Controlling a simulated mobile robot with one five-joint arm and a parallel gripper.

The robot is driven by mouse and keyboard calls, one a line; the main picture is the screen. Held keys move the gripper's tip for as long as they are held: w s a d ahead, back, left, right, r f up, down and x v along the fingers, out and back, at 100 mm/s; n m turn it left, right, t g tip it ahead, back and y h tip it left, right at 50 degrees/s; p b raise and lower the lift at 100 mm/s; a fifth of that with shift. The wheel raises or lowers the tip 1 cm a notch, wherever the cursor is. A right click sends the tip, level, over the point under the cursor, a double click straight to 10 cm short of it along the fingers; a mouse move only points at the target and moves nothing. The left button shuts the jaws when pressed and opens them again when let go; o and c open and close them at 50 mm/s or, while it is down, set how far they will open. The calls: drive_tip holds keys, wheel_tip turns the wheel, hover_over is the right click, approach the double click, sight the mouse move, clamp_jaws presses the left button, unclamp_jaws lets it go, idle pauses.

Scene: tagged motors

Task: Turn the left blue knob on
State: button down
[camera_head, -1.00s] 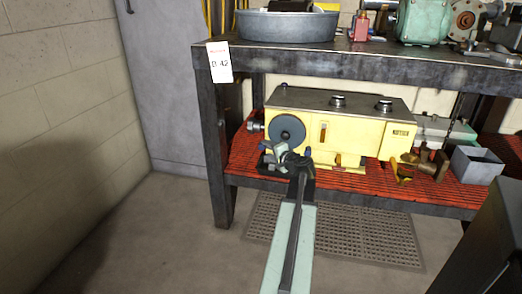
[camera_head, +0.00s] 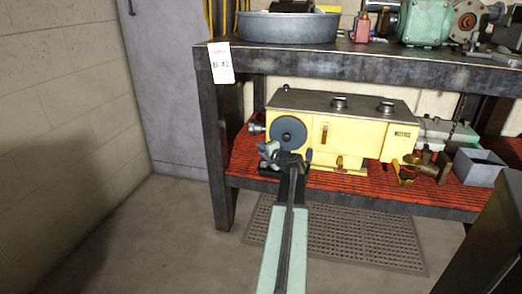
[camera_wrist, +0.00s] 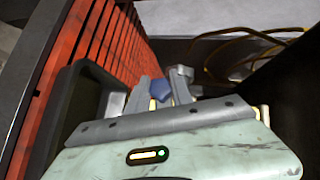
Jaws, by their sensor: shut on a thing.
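The yellow machine (camera_head: 346,136) stands on the lower shelf, with a round grey-blue dial (camera_head: 289,134) at its left front. My gripper (camera_head: 267,149) is at the machine's lower left front, below and left of the dial. In the wrist view my gripper (camera_wrist: 162,84) is shut on the left blue knob (camera_wrist: 156,92), which shows between its two grey fingers. In the head view my gripper hides most of that knob, so its turn angle cannot be told. Another blue knob (camera_head: 309,155) shows just right of my gripper, apart from the fingers.
The red ribbed shelf mat (camera_head: 345,182) lies under the machine. Brass fittings (camera_head: 425,163) and a grey open box (camera_head: 480,167) stand to the right. The bench leg (camera_head: 217,150) is close on the left. The upper bench top (camera_head: 370,62) overhangs the shelf.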

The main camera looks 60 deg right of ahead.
drive_tip(key=shift+s+d+r+p, duration=0.15)
drive_tip(key=shift+d+r+p, duration=0.15)
drive_tip(key=shift+p, duration=0.2)
drive_tip(key=n+g+p, duration=0.1)
drive_tip(key=p, duration=0.1)
drive_tip(key=shift+d+r+g+p, duration=0.1)
drive_tip(key=shift+d+g+p, duration=0.05)
drive_tip(key=shift+g+p, duration=0.25)
drive_tip(key=n+g+p, duration=0.2)
drive_tip(key=p, duration=0.1)
drive_tip(key=shift+g+p, duration=0.4)
drive_tip(key=shift+s+f+n+g+p, duration=0.1)
drive_tip(key=shift+f+n+g+p, duration=0.2)
drive_tip(key=shift+g+p, duration=0.3)
drive_tip(key=shift+f, duration=0.1)
drive_tip(key=shift+s, duration=0.1)
drive_tip(key=c, duration=1.1)
unclamp_jaws()
drive_tip(key=shift+f, duration=0.15)
drive_tip(key=shift+c, duration=0.2)
